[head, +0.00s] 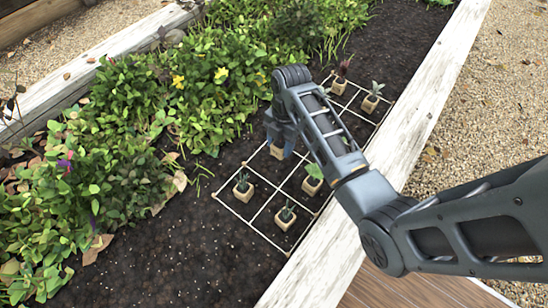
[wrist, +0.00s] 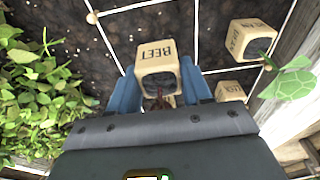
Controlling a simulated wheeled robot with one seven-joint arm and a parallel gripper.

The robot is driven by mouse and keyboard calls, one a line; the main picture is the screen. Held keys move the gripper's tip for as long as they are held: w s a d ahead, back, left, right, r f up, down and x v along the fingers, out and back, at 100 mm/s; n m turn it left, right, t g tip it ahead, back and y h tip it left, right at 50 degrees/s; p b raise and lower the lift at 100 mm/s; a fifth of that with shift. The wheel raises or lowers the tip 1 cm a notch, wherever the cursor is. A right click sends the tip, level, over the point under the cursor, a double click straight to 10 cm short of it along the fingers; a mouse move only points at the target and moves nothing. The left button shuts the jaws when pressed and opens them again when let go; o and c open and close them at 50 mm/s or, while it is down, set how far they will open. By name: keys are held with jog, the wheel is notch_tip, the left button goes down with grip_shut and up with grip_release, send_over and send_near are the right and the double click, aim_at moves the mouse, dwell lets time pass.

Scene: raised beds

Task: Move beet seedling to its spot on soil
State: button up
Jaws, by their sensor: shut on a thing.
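The beet seedling is in a small tan cube pot marked BEET (wrist: 156,52), between the two blue fingers of my gripper (wrist: 160,92) in the wrist view. A bit of reddish stem shows at the pot's near side. In the head view my gripper (head: 281,136) is over the string grid, and the lower part of the beet pot (head: 277,152) shows under it. My gripper is shut on the pot. I cannot tell whether the pot touches the soil (head: 150,255). The white string grid (head: 237,214) lies on the dark soil.
Other potted seedlings stand in the grid: two at the near end (head: 242,190) (head: 285,218), a broad-leaved one (head: 312,184), and two farther off (head: 339,86) (head: 370,103). A BEAN pot (wrist: 249,40) is close right in the wrist view. Leafy plants (head: 130,120) crowd the left; a white board (head: 420,110) edges the right.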

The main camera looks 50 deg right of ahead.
aim_at(274, 155)
jog(key=shift+w+a+f, duration=0.5)
jog(key=shift+a+f, duration=0.2)
jog(key=shift+a, duration=0.05)
jog(key=shift+f+b, duration=1.1)
jog(key=shift+f, duration=0.75)
jog(key=shift+f, duration=0.1)
jog(key=o, duration=1.1)
jog(key=shift+c, duration=0.2)
